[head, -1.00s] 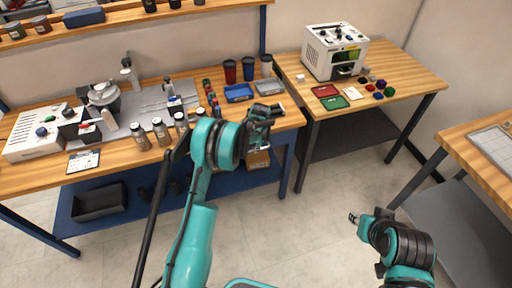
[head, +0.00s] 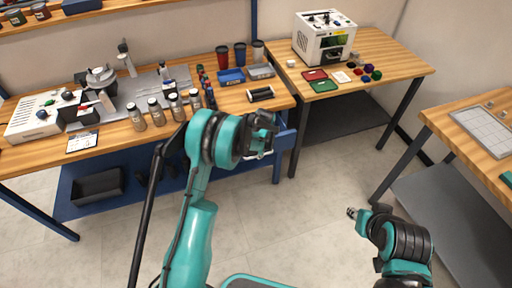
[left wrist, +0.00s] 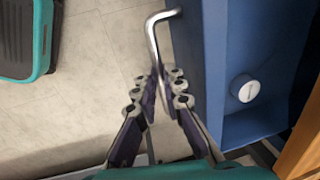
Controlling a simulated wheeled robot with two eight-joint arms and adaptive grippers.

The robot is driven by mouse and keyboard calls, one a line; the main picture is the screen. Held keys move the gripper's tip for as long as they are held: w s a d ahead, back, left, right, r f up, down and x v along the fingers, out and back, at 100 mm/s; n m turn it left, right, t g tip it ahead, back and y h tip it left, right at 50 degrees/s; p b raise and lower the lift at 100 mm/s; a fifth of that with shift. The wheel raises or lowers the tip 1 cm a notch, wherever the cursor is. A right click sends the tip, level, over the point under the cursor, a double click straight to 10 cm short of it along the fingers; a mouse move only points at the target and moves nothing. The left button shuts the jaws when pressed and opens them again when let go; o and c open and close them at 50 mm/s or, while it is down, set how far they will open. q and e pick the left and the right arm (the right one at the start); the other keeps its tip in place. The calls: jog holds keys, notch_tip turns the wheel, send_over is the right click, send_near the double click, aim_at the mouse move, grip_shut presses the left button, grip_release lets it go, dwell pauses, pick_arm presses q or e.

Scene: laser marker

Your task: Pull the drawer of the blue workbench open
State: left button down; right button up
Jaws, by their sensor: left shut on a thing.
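The blue workbench (head: 262,173) has a wooden top and stands at the left in the head view. Its blue drawer (head: 284,141) shows at the bench's right front, partly hidden by my left gripper (head: 262,135). In the left wrist view, the drawer front (left wrist: 200,50) stands out from the bench, and a strip of its inside shows with a white round thing (left wrist: 245,88) in it. My left gripper (left wrist: 160,78) is shut on the bent metal handle (left wrist: 152,35) of the drawer. My right gripper (head: 353,213) is low over the floor, away from the bench; its fingers are too small to read.
A second table (head: 390,55) with a white machine (head: 325,38) is at the back right. Another table (head: 460,125) is at the right. The floor (head: 310,220) between is clear.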

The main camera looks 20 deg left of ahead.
pick_arm(q)
jog(key=s+d+b, duration=0.1)
jog(key=s+d, duration=0.6)
jog(key=s, duration=0.3)
jog(key=shift+s+d, duration=0.2)
jog(key=shift+s, duration=0.2)
jog(key=c, duration=1.9)
grip_release()
jog(key=r, duration=0.4)
jog(key=s+r, duration=0.1)
jog(key=r, duration=0.3)
jog(key=d+r, duration=0.1)
jog(key=r, duration=0.2)
jog(key=shift+s+d+r, duration=0.1)
jog(key=shift+s+r, duration=0.3)
